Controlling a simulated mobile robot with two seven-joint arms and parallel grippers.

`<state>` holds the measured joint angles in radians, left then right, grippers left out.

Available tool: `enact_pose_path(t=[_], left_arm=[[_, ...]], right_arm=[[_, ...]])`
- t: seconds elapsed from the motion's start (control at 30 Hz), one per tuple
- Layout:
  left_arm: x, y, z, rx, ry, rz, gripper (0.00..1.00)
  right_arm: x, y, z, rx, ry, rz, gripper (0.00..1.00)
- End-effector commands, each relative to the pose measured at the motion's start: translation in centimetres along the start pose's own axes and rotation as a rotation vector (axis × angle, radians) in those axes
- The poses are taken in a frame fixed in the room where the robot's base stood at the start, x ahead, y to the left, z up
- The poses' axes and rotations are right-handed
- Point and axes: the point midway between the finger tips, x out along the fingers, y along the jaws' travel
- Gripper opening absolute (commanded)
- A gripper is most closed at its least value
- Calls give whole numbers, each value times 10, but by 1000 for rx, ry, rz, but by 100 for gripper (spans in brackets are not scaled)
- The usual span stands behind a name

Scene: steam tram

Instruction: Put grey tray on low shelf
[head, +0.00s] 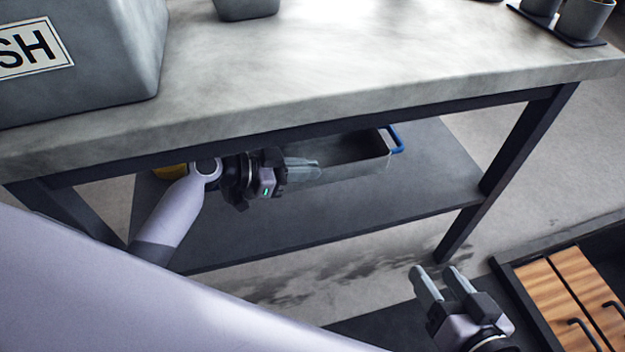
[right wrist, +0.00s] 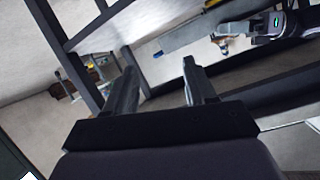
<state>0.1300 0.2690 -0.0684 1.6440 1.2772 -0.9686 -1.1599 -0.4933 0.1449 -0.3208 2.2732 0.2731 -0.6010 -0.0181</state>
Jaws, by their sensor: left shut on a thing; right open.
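The grey tray (head: 350,169) is under the tabletop, at the low shelf (head: 420,190). A blue handle shows at its right end, and its left part is hidden by my arm and the table edge. My left gripper (head: 312,169) is shut on the tray's near wall. I cannot tell whether the tray rests fully on the shelf. The tray also shows in the right wrist view (right wrist: 195,36). My right gripper (head: 440,280) is open and empty, in front of the table at the lower right.
The concrete tabletop (head: 330,65) overhangs the shelf. A dark table leg (head: 510,170) stands at the right. A grey bin with lettering (head: 75,60) and cups (head: 583,18) stand on top. A yellow thing (head: 171,171) is behind my left arm. Wooden drawers (head: 570,290) are at the lower right.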

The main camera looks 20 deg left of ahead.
Motion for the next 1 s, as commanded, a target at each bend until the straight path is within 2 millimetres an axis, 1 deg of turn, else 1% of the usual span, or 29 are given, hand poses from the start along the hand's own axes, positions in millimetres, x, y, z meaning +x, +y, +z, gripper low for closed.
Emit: enact_pose_path(t=[0.03,0.1,0.2,0.43,0.63,0.7,0.9,0.93,0.97,1.0], left_arm=[[5,1,12,-2,3,-1,0],[9,2,25,-2,2,-2,0],[14,4,38,-2,3,-2,0],[19,4,53,1,4,-2,0],[29,7,78,0,3,-2,0],[30,7,82,1,3,-2,0],[29,7,80,3,3,-2,0],[30,8,83,-2,-2,1,18],[30,8,83,-2,-2,1,28],[30,8,83,-2,-2,1,34]], right_arm=[[4,-1,4,11,6,-13,55],[7,-4,4,28,12,-32,55],[10,-8,4,48,20,-55,55],[7,-4,5,20,35,-40,55],[4,2,7,-25,66,-18,55],[3,3,6,-38,72,-12,55],[2,2,3,-40,76,-11,55],[2,2,3,-40,76,-11,55],[2,2,3,-39,76,-11,55],[2,2,3,-39,76,-11,55]])
